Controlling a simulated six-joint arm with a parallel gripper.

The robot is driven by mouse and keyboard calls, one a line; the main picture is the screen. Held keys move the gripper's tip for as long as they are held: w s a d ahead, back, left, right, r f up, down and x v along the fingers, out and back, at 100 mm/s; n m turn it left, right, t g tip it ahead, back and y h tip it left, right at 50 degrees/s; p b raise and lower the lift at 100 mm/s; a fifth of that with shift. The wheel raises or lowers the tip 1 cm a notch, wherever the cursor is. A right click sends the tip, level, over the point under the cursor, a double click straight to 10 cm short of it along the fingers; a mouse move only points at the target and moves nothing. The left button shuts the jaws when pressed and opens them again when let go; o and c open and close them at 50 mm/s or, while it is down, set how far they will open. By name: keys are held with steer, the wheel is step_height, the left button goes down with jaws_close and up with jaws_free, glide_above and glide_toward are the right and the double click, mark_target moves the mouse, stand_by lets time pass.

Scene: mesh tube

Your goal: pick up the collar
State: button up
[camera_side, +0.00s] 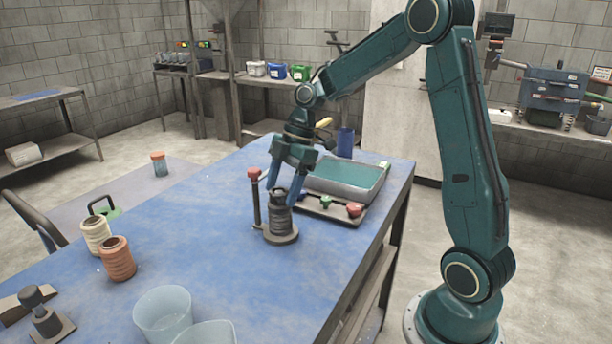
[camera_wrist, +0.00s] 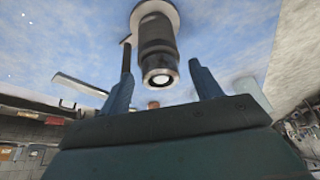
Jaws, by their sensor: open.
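A dark ribbed cylinder (camera_side: 281,220) stands upright on a round grey base on the blue table in the side view. It looks like the collar on its stand, but I cannot tell where the collar ends and the post begins. My gripper (camera_side: 282,196) is above it, pointing down, with its blue fingers apart around the cylinder's top. In the wrist view the cylinder (camera_wrist: 157,50) shows its pale round end between the open fingers of my gripper (camera_wrist: 160,72). There is a visible gap on the right finger's side. I cannot tell if either finger touches.
A thin post with a red knob (camera_side: 254,174) rises close left of the cylinder. A tray (camera_side: 345,190) and a panel with red and green knobs (camera_side: 327,206) lie to the right. An orange spool (camera_side: 117,260), a cream spool (camera_side: 96,236) and clear tubs (camera_side: 163,312) stand nearer the camera.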

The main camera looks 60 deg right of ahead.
stand_by(0.3)
steer(key=c, duration=1.1)
steer(key=shift+r, duration=0.1)
steer(key=shift+r, duration=4.95)
